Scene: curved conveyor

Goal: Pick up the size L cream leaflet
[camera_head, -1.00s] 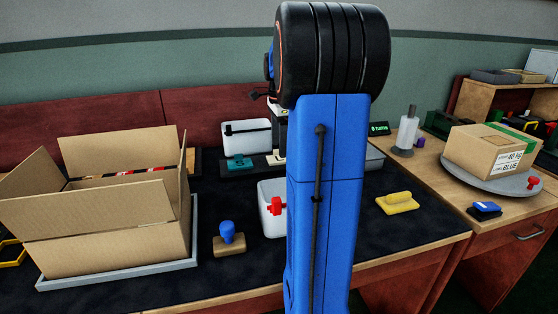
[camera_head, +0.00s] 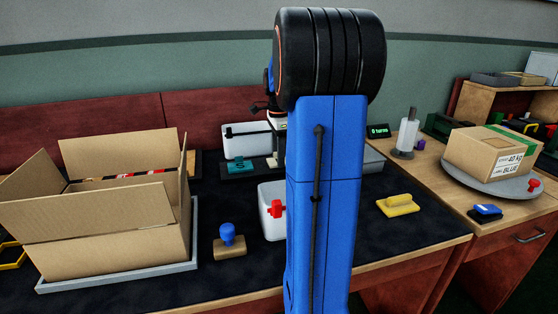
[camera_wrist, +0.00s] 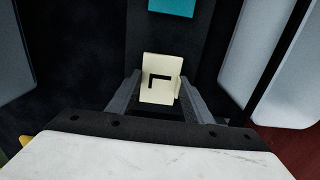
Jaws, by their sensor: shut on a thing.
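The cream leaflet (camera_wrist: 160,80) stands between the two fingers of my gripper (camera_wrist: 160,97) in the wrist view. It is a small folded card with a dark L-shaped mark on its face. The fingers are shut on it from both sides. Whether it is clear of the surface below, I cannot tell. In the head view my blue arm hides most of the gripper, and the leaflet is hard to make out there. A teal leaflet (camera_wrist: 172,7) lies just beyond in the wrist view and left of my arm in the head view (camera_head: 240,166).
White bins stand behind (camera_head: 250,140) and in front (camera_head: 270,218). An open cardboard box (camera_head: 105,240) fills the left. A taped carton (camera_head: 490,153) is at right.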

